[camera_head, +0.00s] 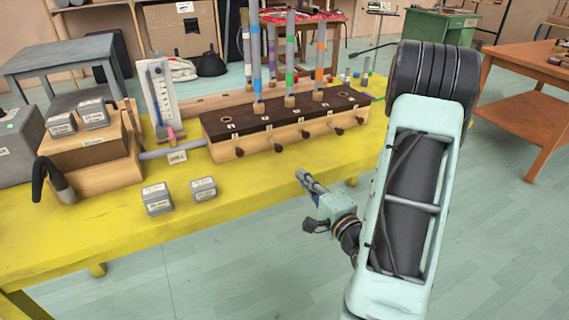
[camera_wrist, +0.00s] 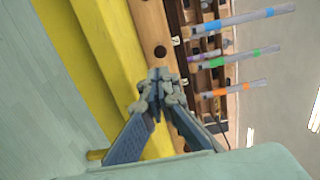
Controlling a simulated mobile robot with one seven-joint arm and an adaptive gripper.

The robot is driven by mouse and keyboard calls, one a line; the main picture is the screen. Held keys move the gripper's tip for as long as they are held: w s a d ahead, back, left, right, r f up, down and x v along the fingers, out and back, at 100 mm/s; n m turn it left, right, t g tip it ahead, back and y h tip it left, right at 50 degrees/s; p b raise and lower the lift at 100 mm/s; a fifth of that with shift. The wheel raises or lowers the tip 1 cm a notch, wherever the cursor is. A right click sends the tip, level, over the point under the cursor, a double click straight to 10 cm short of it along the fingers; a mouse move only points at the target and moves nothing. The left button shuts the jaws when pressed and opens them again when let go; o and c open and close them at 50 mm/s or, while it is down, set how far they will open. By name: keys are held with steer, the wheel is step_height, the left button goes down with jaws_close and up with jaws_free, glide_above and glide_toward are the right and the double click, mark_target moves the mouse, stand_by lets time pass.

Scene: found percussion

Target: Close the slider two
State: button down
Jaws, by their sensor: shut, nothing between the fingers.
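A long wooden box (camera_head: 222,150) with a dark slotted top (camera_head: 243,116) lies on the yellow table. Several dark knobs stick out of its front face, each near a small white label; the second from the left (camera_head: 279,147) is likely slider two, but the digits are too small to read surely. My gripper (camera_head: 301,175) is shut and empty, in front of the box, apart from it. In the wrist view, my gripper (camera_wrist: 160,74) points toward the box's front face (camera_wrist: 151,22), close to a dark knob (camera_wrist: 160,52). The gripper hides part of the box there.
Coloured tubes (camera_head: 290,55) stand upright on the box. A wooden bellows-like box (camera_head: 95,160) with grey weights, and two loose grey weights (camera_head: 157,198) (camera_head: 204,188), are to the left on the yellow table (camera_head: 110,240). The floor in front of the table is clear.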

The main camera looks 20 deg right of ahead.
mark_target(280, 149)
steer(key=w+b, duration=0.4)
steer(key=w, duration=0.7)
steer(key=shift+a, duration=0.2)
steer(key=shift+w+r, duration=0.1)
steer(key=shift+w, duration=1.8)
steer(key=shift+a, duration=0.1)
